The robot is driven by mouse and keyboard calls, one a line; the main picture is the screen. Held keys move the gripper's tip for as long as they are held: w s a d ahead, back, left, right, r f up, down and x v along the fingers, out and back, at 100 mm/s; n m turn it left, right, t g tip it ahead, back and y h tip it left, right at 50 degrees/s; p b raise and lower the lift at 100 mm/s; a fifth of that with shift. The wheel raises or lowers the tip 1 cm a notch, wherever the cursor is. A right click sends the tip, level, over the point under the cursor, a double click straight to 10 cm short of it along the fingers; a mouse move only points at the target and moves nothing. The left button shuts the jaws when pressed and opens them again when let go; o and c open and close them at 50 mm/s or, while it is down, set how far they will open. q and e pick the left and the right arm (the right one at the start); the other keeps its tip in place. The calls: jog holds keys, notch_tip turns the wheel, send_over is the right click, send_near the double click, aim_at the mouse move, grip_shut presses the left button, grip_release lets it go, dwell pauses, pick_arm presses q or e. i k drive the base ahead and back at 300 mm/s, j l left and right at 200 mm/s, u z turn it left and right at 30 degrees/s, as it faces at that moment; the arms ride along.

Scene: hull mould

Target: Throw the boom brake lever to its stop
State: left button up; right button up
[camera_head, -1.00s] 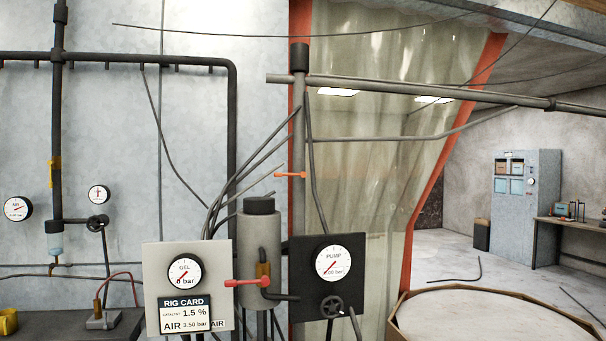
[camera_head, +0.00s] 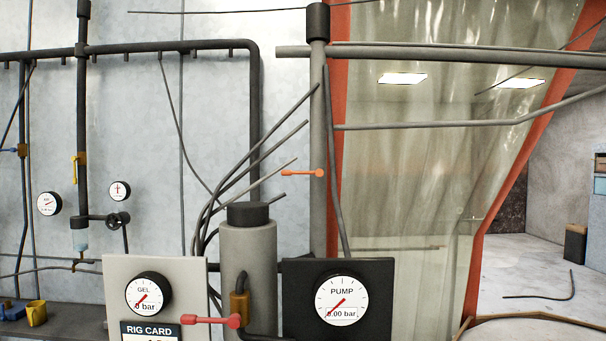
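A small orange lever (camera_head: 302,172) is on the grey vertical boom post (camera_head: 318,150), below the horizontal boom arm (camera_head: 440,54). It points about level, across the post and to its left. A larger red lever (camera_head: 212,321) lies level across the front of the grey cylinder, beside the gel panel. No label tells which one is the boom brake lever. Neither of my grippers is in view.
The gel gauge panel (camera_head: 190,275) and the dark pump gauge panel (camera_head: 376,280) stand low in front. The pump gauge reads 0.00 bar. Several loose hoses (camera_head: 235,170) fan out left of the post. A translucent curtain (camera_head: 410,170) hangs behind, in an orange frame.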

aim_at(319, 172)
jog(key=k+j+z, duration=0.3)
jog(key=k, duration=0.25)
jog(key=k+j+z, duration=0.15)
jog(key=j, duration=0.25)
jog(key=k+j+z, duration=0.1)
jog(key=j, duration=0.3)
jog(key=k+j+z, duration=0.15)
jog(key=j, duration=0.25)
jog(key=k+j+z, duration=0.15)
jog(key=j, duration=0.2)
jog(key=k+j+z, duration=0.1)
jog(key=j, duration=0.25)
jog(key=j+z, duration=0.35)
jog(key=j, duration=0.6)
jog(key=k+j+z, duration=0.1)
jog(key=j+z, duration=0.2)
jog(key=j, duration=0.6)
jog(key=i+j+z, duration=0.15)
jog(key=j, duration=0.25)
jog(key=i+j+z, duration=0.15)
jog(key=j, duration=0.25)
jog(key=i+j+z, duration=0.2)
jog(key=j, duration=0.25)
jog(key=j+z, duration=0.15)
jog(key=j, duration=0.25)
jog(key=i+j+z, duration=0.15)
jog(key=j, duration=0.35)
